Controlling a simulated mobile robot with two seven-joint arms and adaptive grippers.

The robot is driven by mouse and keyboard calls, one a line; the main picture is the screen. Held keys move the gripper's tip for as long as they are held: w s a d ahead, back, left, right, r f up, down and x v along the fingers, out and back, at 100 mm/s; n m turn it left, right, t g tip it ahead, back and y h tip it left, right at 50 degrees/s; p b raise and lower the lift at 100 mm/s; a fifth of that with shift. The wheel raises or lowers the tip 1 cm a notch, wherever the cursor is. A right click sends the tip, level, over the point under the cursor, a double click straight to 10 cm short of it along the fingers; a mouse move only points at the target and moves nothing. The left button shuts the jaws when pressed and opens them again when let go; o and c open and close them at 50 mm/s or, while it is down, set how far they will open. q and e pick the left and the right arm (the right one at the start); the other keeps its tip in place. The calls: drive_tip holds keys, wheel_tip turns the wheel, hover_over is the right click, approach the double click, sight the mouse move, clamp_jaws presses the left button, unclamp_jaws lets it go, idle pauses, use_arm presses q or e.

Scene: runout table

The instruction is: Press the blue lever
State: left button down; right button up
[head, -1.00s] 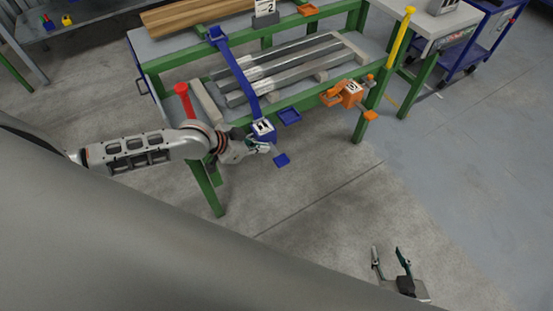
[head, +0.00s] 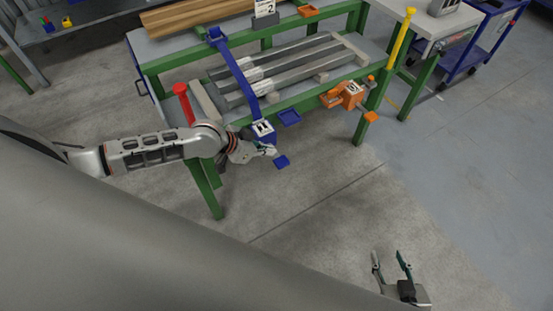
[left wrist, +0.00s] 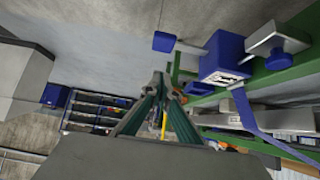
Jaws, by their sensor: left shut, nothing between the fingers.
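The blue lever is a small blue paddle (head: 282,162) sticking out in front of the blue ratchet box (head: 262,140) at the table's front edge. In the left wrist view the paddle (left wrist: 165,41) stands on a thin rod left of the blue box (left wrist: 222,55). My left gripper (head: 271,151) is shut and empty, close beside the paddle on its left. In the wrist view its fingertips (left wrist: 162,84) are below the paddle, with a visible gap; depth is hard to judge. My right gripper (head: 390,257) is open and empty, low over the floor.
A blue strap (head: 236,70) runs over grey bars (head: 300,68) on the green-framed table (head: 207,190). An orange device (head: 345,95) sits further right on the same edge. A red-topped post (head: 184,105) stands near my left arm. The floor in front is clear.

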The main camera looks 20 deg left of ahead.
use_arm(q)
drive_tip(key=b, duration=0.1)
approach(284, 160)
drive_tip(key=x, duration=0.5)
drive_tip(key=shift+w+d+r, duration=0.1)
drive_tip(key=shift+w+r, duration=0.15)
drive_tip(key=shift+w, duration=0.05)
drive_tip(key=shift+f+b, duration=0.3)
drive_tip(key=shift+f, duration=0.15)
drive_tip(key=shift+f, duration=0.1)
